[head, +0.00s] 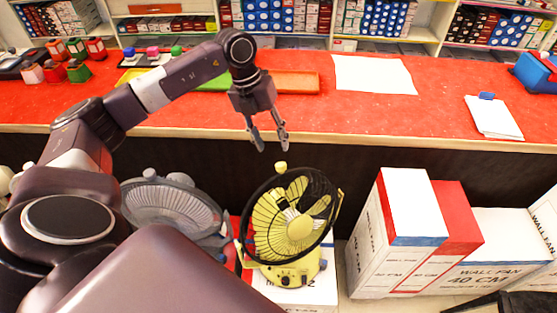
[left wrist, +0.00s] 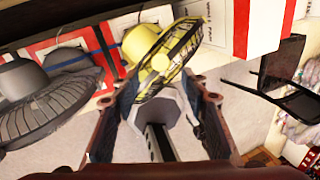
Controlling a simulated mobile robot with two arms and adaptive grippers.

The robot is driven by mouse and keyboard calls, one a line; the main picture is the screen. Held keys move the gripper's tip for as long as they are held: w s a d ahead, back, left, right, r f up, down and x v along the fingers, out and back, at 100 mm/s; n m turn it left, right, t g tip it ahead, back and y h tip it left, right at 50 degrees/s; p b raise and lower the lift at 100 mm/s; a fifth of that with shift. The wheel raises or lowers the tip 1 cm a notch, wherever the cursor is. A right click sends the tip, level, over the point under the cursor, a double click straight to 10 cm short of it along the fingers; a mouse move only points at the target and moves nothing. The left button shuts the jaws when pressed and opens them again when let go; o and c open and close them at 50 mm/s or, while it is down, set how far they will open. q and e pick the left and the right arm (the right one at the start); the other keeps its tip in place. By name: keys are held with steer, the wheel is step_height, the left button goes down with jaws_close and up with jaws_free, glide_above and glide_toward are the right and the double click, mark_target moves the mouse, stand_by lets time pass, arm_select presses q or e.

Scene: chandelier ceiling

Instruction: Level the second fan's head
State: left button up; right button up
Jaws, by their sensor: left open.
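A yellow fan (head: 290,225) with a dark rim stands on a box in front of the counter; its head looks tilted upward. A yellow knob (head: 281,167) sticks up behind the top of its rim. The fan also shows in the left wrist view (left wrist: 165,58). A grey fan (head: 170,205) stands to its left, partly hidden by my arm; it shows in the left wrist view too (left wrist: 45,100). My left gripper (head: 272,146) points down above the yellow fan, open and empty, apart from it. My right gripper is not in view.
A red counter (head: 310,105) runs behind the fans, with a paper sheet (head: 374,74) and clipboard (head: 494,117) on it. White, red and blue fan boxes (head: 405,235) stand right of the yellow fan. A black object (left wrist: 287,78) stands at the right in the wrist view.

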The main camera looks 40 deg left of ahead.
mark_target(280, 165)
arm_select(q)
steer(key=p+x, duration=0.1)
steer(key=x, duration=0.6)
steer(key=shift+d+f, duration=0.1)
steer(key=shift+f, duration=0.25)
jaws_close()
